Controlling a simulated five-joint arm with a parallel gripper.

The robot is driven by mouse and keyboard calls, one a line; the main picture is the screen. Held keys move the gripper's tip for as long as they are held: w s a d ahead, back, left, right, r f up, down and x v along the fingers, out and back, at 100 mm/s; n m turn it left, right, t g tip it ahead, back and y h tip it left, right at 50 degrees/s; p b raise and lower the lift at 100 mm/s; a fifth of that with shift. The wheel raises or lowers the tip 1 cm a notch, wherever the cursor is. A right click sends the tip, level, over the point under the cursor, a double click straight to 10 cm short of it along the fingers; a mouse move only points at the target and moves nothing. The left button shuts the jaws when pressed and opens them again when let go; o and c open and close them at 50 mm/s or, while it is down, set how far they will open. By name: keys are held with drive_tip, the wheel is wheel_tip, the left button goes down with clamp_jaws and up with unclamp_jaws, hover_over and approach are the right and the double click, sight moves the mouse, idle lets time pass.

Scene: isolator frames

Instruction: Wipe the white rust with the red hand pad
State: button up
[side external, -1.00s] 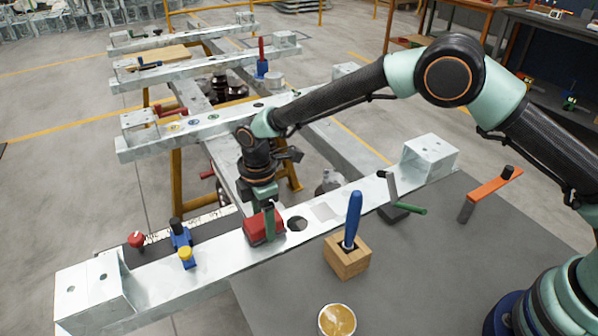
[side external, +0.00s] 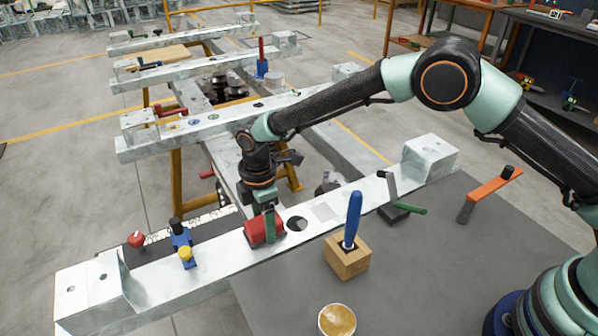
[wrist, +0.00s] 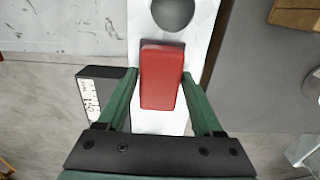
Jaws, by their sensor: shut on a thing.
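The red hand pad (side external: 256,231) is on the galvanized beam (side external: 215,258), just left of a dark round hole. My gripper (side external: 269,226) has its green fingers around the pad and is shut on it. In the wrist view, the red pad (wrist: 162,76) is between the two green fingers of my gripper (wrist: 160,84). A pale, squarish patch (side external: 326,212) on the beam, right of the hole, looks like the white rust. The pad is apart from this patch. The pad's underside is hidden.
A wooden block (side external: 347,262) with a blue-handled tool stands on the grey table. A tin (side external: 337,320) of tan paste is in front. A green-handled tool (side external: 400,211) lies right of the patch. A blue-and-yellow fixture (side external: 182,245) stands left of the pad.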

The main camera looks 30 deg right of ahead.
drive_tip(key=shift+s+f, duration=0.15)
drive_tip(key=shift+s, duration=1.05)
drive_tip(key=shift+s+f, duration=0.1)
drive_tip(key=shift+s, duration=1.05)
drive_tip(key=shift+r, duration=0.55)
drive_tip(key=shift+c, duration=0.5)
drive_tip(key=shift+w+r, duration=0.2)
drive_tip(key=shift+r, duration=2.3)
drive_tip(key=shift+r, duration=0.15)
drive_tip(key=shift+r, duration=1.4)
drive_tip(key=shift+f, duration=0.15)
hover_over(275, 250)
drive_tip(key=shift+w+f, duration=0.15)
drive_tip(key=shift+f, duration=1.45)
drive_tip(key=shift+w+f, duration=0.15)
drive_tip(key=shift+f, duration=1.45)
